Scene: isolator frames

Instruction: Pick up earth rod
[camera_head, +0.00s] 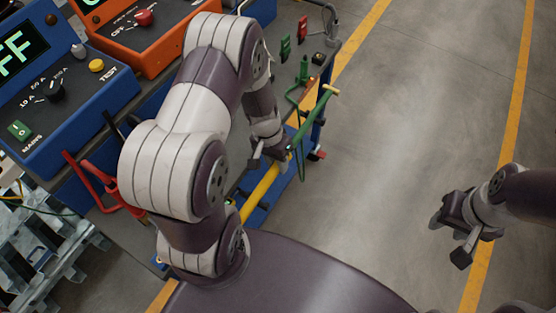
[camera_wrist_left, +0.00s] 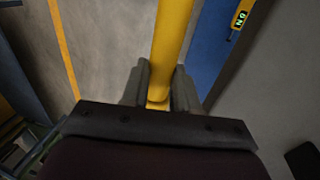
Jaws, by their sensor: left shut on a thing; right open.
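The earth rod has a yellow lower part (camera_head: 262,188) and a green upper part (camera_head: 311,118) with a pale crosspiece at its far end. It lies slanted along the side of the bench. My left gripper (camera_head: 271,157) is shut on the rod near where yellow meets green. In the left wrist view the yellow rod (camera_wrist_left: 173,45) runs between the two fingers (camera_wrist_left: 159,88). Part of the rod is hidden by my left arm in the head view. My right gripper (camera_head: 451,238) is open and empty over the floor at the right, well away from the rod.
A bench carries a blue test unit (camera_head: 75,100) and an orange unit (camera_head: 135,35). Red clamps (camera_head: 100,180) hang at its near edge. A green lead (camera_head: 292,97) hangs near the rod. The grey floor (camera_head: 400,110) with yellow lines is clear.

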